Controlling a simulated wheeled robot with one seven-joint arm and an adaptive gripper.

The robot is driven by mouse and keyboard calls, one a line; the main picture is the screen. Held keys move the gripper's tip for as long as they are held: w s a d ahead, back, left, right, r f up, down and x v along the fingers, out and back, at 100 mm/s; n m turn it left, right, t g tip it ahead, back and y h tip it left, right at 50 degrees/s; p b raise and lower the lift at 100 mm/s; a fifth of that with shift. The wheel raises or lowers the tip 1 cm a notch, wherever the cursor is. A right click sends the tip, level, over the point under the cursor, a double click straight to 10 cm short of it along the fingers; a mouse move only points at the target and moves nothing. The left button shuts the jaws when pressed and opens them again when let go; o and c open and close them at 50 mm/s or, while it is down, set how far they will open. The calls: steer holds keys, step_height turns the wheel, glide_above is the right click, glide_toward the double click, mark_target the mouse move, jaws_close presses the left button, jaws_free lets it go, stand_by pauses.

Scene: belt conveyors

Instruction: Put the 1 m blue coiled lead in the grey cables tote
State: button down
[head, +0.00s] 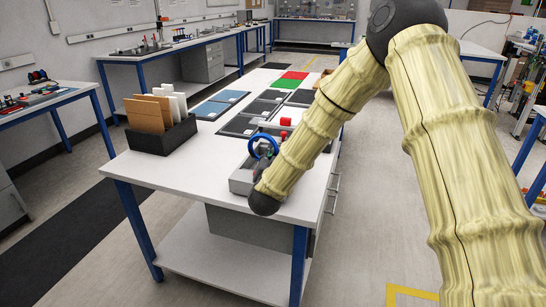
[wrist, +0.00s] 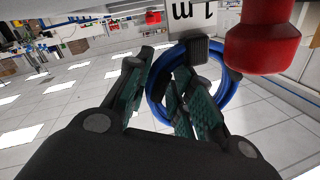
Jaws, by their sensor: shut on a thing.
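The blue coiled lead (head: 264,146) shows as a ring above the bench, and large in the wrist view (wrist: 232,92). My gripper (wrist: 172,72) is shut on the lead, with the coil looped around its right finger. A white tag (wrist: 190,15) with "1 m", upside down, is beside the coil. In the head view my forearm hides most of my gripper. A grey tote (head: 240,181) sits on the bench just below and beside the coil; my arm covers part of it. I cannot read any label on it.
The white bench (head: 185,172) holds a black sorter with brown and white cards (head: 148,113), blue and grey trays (head: 213,108), and red and green mats (head: 285,82). A red object (head: 285,121) stands behind the coil. A red cylinder (wrist: 262,42) is close to the coil.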

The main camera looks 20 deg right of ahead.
steer(key=shift+f, duration=0.2)
steer(key=shift+f, duration=0.15)
steer(key=c, duration=1.3)
jaws_free()
steer(key=shift+o, duration=0.2)
